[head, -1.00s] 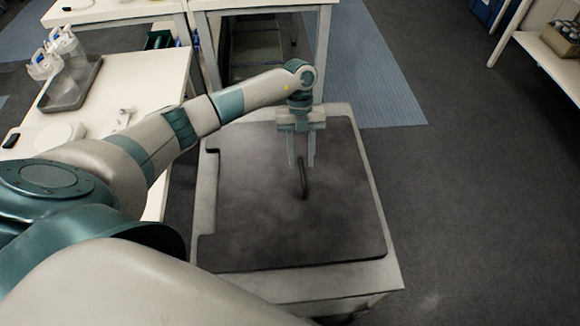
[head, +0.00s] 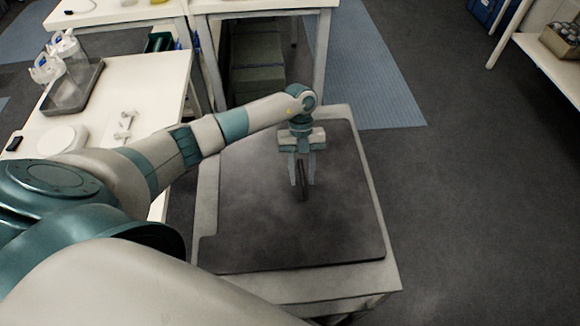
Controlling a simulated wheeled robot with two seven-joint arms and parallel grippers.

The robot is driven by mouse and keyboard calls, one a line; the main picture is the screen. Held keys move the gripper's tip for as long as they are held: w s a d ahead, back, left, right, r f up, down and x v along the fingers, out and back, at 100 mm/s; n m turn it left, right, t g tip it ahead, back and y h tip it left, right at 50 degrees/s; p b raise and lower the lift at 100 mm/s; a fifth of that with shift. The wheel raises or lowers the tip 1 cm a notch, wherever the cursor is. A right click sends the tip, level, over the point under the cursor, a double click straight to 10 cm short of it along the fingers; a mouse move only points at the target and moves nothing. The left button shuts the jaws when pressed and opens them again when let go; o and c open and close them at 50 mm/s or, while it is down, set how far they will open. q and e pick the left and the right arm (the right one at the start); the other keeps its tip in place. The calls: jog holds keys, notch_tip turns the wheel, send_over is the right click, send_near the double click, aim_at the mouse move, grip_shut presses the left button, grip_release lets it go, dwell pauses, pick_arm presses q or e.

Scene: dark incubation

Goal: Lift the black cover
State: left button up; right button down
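The black cover (head: 290,232) is a large flat dark panel lying on top of a pale box-like stand (head: 330,288). A thin upright handle (head: 302,182) stands near the middle of the cover. My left gripper (head: 303,184) points down over the cover, with one finger on each side of the handle. The fingers look apart, and I cannot see them pressing on the handle. The cover lies flat on the stand. My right gripper is not in view.
Another white table stands behind the stand. The floor to the right (head: 470,200) is clear. A shelf stands at the upper right.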

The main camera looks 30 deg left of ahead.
pick_arm(q)
jog(key=shift+f, duration=0.2)
dwell(0.6)
jog(key=shift+c, duration=0.7)
grip_shut()
